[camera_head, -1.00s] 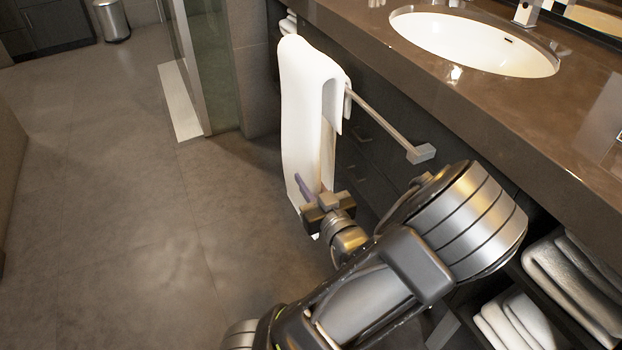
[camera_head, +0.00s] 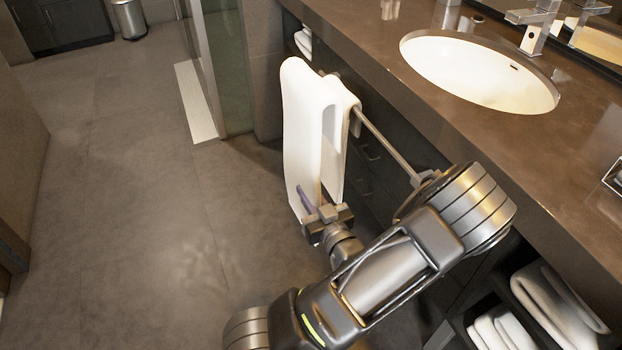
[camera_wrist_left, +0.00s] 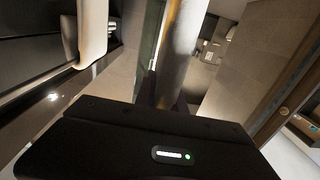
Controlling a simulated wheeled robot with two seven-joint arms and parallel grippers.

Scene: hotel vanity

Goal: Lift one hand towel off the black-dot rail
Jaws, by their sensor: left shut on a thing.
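A white hand towel (camera_head: 303,130) hangs folded over a metal rail (camera_head: 385,142) under the counter edge. No black dot shows on the rail. My left gripper (camera_head: 311,200) is at the lower part of the towel, below the rail, and is shut on it. The exact grip is small and partly hidden in the head view. In the left wrist view, a pale strip (camera_wrist_left: 185,40) rises between the dark fingers; it looks like towel cloth. The towel still drapes over the rail. My right gripper is not in view.
The brown counter (camera_head: 480,125) with its oval sink (camera_head: 480,72) overhangs dark drawers on the right. Folded white towels (camera_head: 555,310) lie on a shelf at lower right. A glass panel (camera_head: 226,75) stands behind the towel. The floor (camera_head: 130,200) at left is clear.

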